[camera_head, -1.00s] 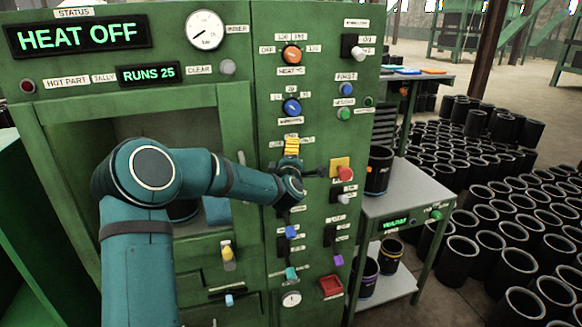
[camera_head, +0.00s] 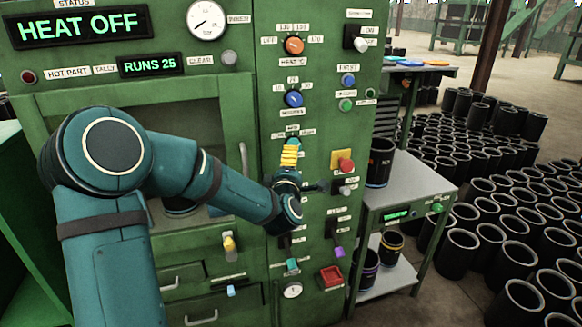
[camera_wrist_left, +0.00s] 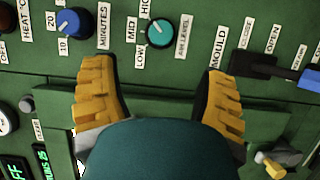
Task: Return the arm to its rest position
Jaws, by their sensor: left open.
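My left arm comes in from the left in front of the green machine (camera_head: 225,95). My left gripper (camera_head: 289,157), with yellow fingers, is near the right control panel, below the teal knob (camera_head: 293,141). In the left wrist view the gripper (camera_wrist_left: 157,85) has its fingers wide apart, with nothing between them. The teal knob there (camera_wrist_left: 160,31) lies beyond the fingers, between a blue knob (camera_wrist_left: 71,21) and a mould lever (camera_wrist_left: 250,65). My right gripper is not in view.
A grey side table (camera_head: 400,180) with black sleeves stands to the right of the machine. Many black sleeves (camera_head: 480,215) cover the floor further right. A red button on a yellow plate (camera_head: 343,162) is beside my gripper. The display (camera_head: 80,27) reads HEAT OFF.

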